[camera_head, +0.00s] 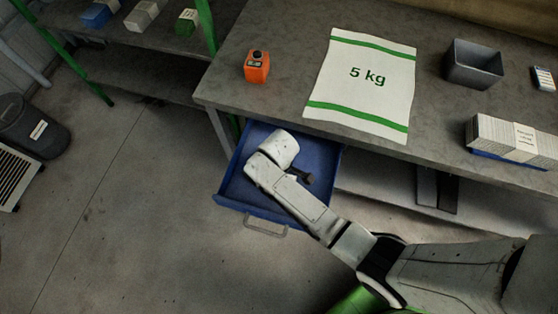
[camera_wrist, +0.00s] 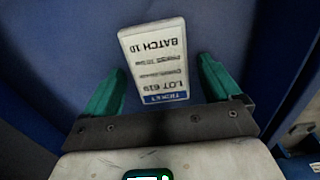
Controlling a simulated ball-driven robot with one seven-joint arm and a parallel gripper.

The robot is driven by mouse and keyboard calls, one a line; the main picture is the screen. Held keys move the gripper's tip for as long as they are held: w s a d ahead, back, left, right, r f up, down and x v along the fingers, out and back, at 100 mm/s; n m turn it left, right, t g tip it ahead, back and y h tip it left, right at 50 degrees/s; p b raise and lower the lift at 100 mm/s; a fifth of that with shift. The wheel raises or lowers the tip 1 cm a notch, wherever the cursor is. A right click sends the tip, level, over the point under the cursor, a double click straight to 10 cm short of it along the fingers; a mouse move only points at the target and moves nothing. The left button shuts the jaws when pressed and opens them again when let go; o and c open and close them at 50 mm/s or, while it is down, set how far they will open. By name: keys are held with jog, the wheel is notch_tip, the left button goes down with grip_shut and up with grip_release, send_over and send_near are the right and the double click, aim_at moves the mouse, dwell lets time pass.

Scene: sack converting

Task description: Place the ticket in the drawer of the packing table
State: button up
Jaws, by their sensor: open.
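The ticket (camera_wrist: 156,62) is a white card with a blue band and printed text. In the wrist view it lies on the blue floor inside the drawer, its banded end between my fingertips or just below them; I cannot tell the height gap. My gripper (camera_wrist: 162,85) has two green fingers spread apart, with a space between each finger and the card. The drawer (camera_head: 230,185) is blue and pulled open under the packing table (camera_head: 285,95). In the head view my arm reaches into the drawer and hides the gripper and ticket.
On the table are an orange device (camera_head: 257,67), a white 5 kg sack (camera_head: 366,85), a grey bin (camera_head: 473,64) and a stack of white labels or bags (camera_head: 505,138). A dark bin (camera_head: 30,127) stands far left. The floor left of the drawer is clear.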

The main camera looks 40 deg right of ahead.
notch_tip(320, 180, up, 12)
jog(key=p, duration=0.1)
jog(key=shift+r, duration=0.2)
dwell(0.3)
jog(key=s+d+r+m, duration=0.2)
jog(key=s+d+m, duration=0.2)
jog(key=s, duration=0.4)
jog(key=s+d+r+m+t, duration=0.1)
jog(key=s+d+r+m, duration=0.1)
jog(key=s, duration=0.7)
jog(key=shift+d+m, duration=0.9)
jog(key=shift+d, duration=0.1)
